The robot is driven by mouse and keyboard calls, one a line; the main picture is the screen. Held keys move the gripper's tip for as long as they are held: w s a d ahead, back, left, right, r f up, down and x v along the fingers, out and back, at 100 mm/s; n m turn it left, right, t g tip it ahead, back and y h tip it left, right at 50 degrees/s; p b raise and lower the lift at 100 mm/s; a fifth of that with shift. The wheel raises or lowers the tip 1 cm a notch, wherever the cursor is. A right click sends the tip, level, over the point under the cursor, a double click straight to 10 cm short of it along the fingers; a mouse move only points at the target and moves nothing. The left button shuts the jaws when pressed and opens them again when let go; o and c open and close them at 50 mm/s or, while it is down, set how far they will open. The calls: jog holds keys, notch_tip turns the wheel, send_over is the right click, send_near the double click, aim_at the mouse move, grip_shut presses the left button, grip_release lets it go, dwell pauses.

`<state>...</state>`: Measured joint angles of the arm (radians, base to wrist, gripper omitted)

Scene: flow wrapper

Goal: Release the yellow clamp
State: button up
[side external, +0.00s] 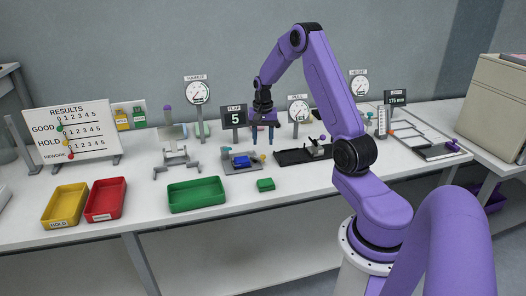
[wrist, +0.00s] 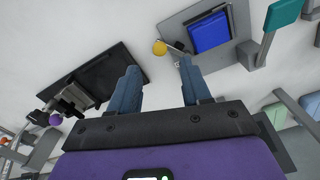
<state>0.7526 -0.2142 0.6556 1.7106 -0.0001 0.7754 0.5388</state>
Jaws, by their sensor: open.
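The yellow clamp shows as a round yellow knob (wrist: 159,47) on a short lever at the edge of a grey fixture (wrist: 182,22). A blue block (wrist: 209,33) sits in that fixture. In the side view the yellow knob (side external: 263,157) is small, at the right end of the fixture, next to the blue block (side external: 242,161). My gripper (wrist: 159,68) is open and empty. In the wrist view the knob appears just beyond the gap between its fingertips, apart from both. In the side view my gripper (side external: 262,141) points down above and behind the knob.
A teal pad (wrist: 284,13) stands on the fixture's other side. A black tray (side external: 290,157) with a small device lies to the right. Dial stands and a "FLAP 5" sign (side external: 234,118) stand nearby.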

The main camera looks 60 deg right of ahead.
aim_at(263, 155)
jog(key=shift+f, duration=2.8)
grip_shut()
